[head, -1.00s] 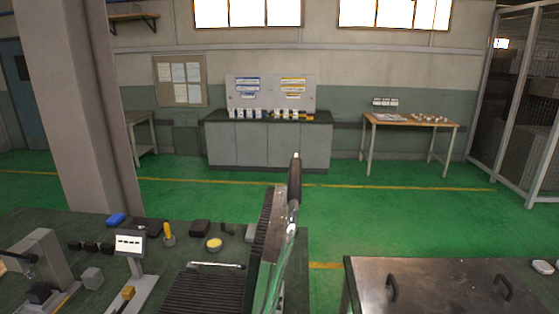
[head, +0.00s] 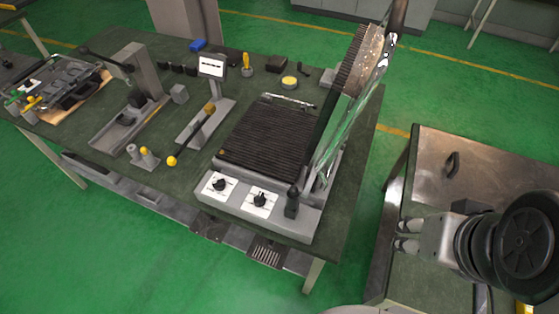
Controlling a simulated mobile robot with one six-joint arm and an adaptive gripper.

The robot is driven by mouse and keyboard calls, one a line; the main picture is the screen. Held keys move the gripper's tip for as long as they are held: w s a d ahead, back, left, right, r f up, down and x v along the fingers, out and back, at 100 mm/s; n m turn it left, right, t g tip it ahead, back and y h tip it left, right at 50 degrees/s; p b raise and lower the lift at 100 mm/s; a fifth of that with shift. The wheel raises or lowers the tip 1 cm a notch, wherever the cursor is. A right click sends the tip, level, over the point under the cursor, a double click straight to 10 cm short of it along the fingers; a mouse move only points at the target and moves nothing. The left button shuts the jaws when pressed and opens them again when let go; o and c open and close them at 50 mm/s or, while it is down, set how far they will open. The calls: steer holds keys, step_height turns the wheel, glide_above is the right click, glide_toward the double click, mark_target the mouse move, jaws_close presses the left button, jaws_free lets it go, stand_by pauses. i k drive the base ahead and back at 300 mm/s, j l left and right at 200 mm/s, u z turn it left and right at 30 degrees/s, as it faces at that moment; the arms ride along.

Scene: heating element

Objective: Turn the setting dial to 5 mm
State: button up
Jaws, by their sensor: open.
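The heating device (head: 300,215) stands at the near right end of the dark green workbench, with a ribbed black plate (head: 270,135) and a raised, tilted ribbed lid (head: 355,60). Its front panel carries two black dials on white square scales, a left dial (head: 220,184) and a right dial (head: 260,199). The scale marks are too small to read, so I cannot tell which is the setting dial. My gripper (head: 402,235) is at the right, open and empty, its fingers pointing left towards the device and well apart from the dials.
A black upright knob (head: 292,202) stands at the panel's right end. A metal-topped cart (head: 480,170) with handles is under and behind my arm. Tools and a stand with a white display (head: 211,66) lie left of the device. Green floor is clear in front.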

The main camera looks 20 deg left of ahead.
mark_target(260, 201)
steer(key=u, duration=1.35)
steer(key=l+u, duration=0.3)
steer(key=l, duration=0.1)
